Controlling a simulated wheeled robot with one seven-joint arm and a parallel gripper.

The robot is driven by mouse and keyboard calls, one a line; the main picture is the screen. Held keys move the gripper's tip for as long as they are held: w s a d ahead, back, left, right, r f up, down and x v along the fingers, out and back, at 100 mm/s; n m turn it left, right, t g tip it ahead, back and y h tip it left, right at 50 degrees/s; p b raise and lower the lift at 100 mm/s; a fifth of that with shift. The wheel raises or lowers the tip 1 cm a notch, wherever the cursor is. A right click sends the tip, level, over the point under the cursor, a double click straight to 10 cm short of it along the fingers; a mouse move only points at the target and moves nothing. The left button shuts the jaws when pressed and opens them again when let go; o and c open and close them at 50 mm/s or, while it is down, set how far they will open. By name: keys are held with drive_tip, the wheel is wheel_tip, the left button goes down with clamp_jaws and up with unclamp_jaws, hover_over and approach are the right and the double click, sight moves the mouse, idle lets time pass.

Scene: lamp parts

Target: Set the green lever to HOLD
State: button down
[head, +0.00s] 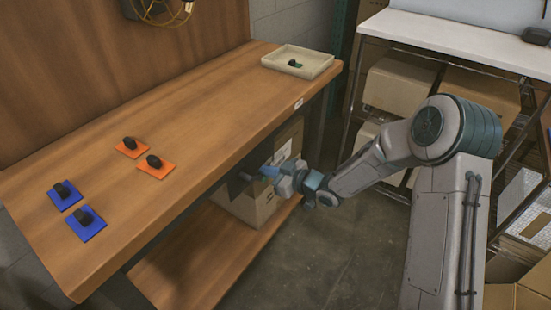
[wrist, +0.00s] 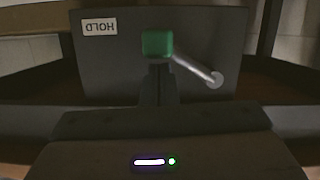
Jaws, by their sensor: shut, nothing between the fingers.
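In the wrist view a dark panel (wrist: 110,65) carries a white HOLD label (wrist: 100,27), upside down, at its upper left. The green lever has a green block-shaped end (wrist: 157,43) and a pale metal rod (wrist: 195,68) running down right to a round end. The green end is right of the label, apart from it. My gripper (wrist: 158,72) is shut and empty, its fingertips just below the green end in the picture; contact cannot be told. In the head view my gripper (head: 246,177) is beside the bench's front edge. I cannot make out the lever there.
The wooden bench (head: 190,110) holds two blue plates (head: 77,208) and two orange plates (head: 144,156) with black knobs. A beige tray (head: 318,68) with a small green item stands at the far end. Boxes (head: 255,205) sit under the bench; a shelf rack (head: 455,40) stands behind my arm.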

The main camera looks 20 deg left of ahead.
drive_tip(key=shift+d+f, duration=0.1)
drive_tip(key=shift+f, duration=0.05)
idle(0.5)
drive_tip(key=s+d+r+p, duration=0.2)
drive_tip(key=d+r+p, duration=0.2)
drive_tip(key=d, duration=0.5)
wheel_tip(320, 180, up, 2)
drive_tip(key=shift+s+d+r+p, duration=0.2)
drive_tip(key=shift+s+p, duration=0.1)
drive_tip(key=shift+s, duration=0.1)
